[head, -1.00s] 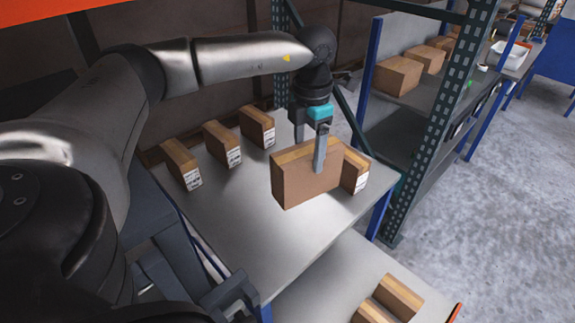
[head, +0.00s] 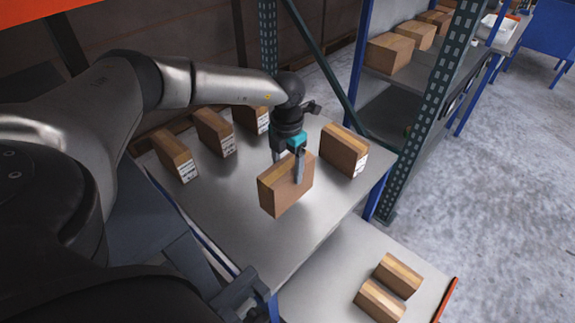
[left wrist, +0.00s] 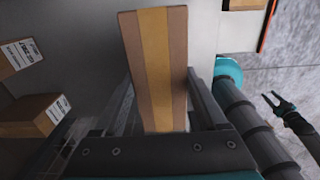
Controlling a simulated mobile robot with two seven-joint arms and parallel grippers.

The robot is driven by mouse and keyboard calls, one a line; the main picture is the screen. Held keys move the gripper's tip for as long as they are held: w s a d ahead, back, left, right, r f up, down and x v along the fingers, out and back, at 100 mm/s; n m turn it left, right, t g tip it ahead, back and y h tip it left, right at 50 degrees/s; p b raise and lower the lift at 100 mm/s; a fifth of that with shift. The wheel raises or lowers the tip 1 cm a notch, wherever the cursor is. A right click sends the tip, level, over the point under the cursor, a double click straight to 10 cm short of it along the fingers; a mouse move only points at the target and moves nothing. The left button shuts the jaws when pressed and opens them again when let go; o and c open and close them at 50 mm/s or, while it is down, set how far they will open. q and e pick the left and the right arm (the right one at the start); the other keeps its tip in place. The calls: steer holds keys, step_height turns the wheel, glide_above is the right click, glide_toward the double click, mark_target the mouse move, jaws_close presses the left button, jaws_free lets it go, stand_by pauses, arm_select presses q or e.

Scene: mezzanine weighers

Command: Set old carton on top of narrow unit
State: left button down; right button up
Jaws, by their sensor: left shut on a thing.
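My left gripper (head: 287,170) is shut on a brown carton (head: 284,190) and holds it over the grey top of a table-like unit (head: 225,208). The left wrist view shows the carton (left wrist: 157,60) with a tan tape strip between the two fingers. Whether its bottom touches the surface I cannot tell. I cannot tell which unit is the narrow one.
On the same top stand a carton (head: 344,150) to the right and several labelled cartons (head: 175,155) at the back left. A lower surface (head: 335,270) at the front right holds two cartons (head: 398,276). A rack upright (head: 432,120) stands at the right.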

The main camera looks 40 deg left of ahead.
arm_select(q)
steer(key=shift+f+b, duration=0.35)
steer(key=shift+f, duration=2.6)
steer(key=shift+f, duration=0.2)
jaws_free()
steer(key=shift+r, duration=0.1)
step_height(320, 180, up, 12)
steer(key=shift+r+p, duration=0.1)
steer(key=shift+p, duration=0.35)
